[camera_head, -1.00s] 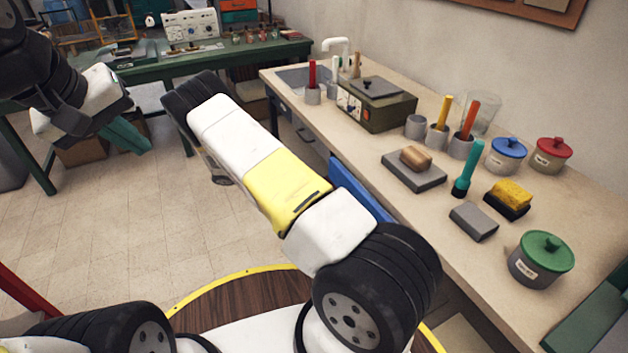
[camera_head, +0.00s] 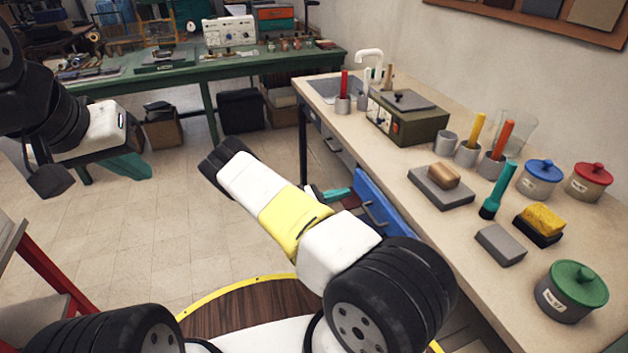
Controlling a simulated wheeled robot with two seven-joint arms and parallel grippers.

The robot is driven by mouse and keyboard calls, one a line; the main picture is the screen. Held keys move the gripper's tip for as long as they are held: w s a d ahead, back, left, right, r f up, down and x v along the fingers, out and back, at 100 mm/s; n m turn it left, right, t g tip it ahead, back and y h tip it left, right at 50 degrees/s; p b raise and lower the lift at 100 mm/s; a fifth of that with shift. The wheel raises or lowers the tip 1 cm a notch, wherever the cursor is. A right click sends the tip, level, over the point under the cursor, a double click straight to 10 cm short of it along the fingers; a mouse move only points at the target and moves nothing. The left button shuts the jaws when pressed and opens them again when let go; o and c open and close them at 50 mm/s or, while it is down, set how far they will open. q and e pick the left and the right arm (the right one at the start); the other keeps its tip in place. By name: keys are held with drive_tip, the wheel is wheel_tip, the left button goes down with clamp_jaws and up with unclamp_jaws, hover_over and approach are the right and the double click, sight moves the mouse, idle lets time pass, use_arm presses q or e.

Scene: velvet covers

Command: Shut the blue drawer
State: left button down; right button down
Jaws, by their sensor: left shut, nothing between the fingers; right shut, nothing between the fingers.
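The blue drawer (camera_head: 391,208) is under the near edge of the right-hand counter, its blue front and grey handle showing. Its front seems to stand out from the counter, but my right arm hides its lower part, so how far it is open cannot be told. My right gripper (camera_head: 338,193), with teal fingers, shows partly behind my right forearm, just left of the drawer front. It is shut and empty; whether it touches the drawer is unclear. My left gripper (camera_head: 126,167), also teal, is shut and empty over the floor at left, far from the drawer.
The counter (camera_head: 405,165) carries a grey-green box (camera_head: 408,118), tool cups, lidded pots and a teal-handled brush (camera_head: 498,190). A green workbench (camera_head: 180,80) stands at the back. A red-framed stand (camera_head: 45,270) is at the near left. The middle floor is clear.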

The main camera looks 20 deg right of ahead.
sight(361, 189)
drive_tip(key=shift+w+d, duration=0.15)
drive_tip(key=shift+d, duration=1.85)
drive_tip(key=shift+d, duration=0.15)
drive_tip(key=d, duration=0.3)
drive_tip(key=shift+w+d, duration=0.1)
drive_tip(key=shift+d, duration=0.5)
drive_tip(key=shift+r, duration=0.1)
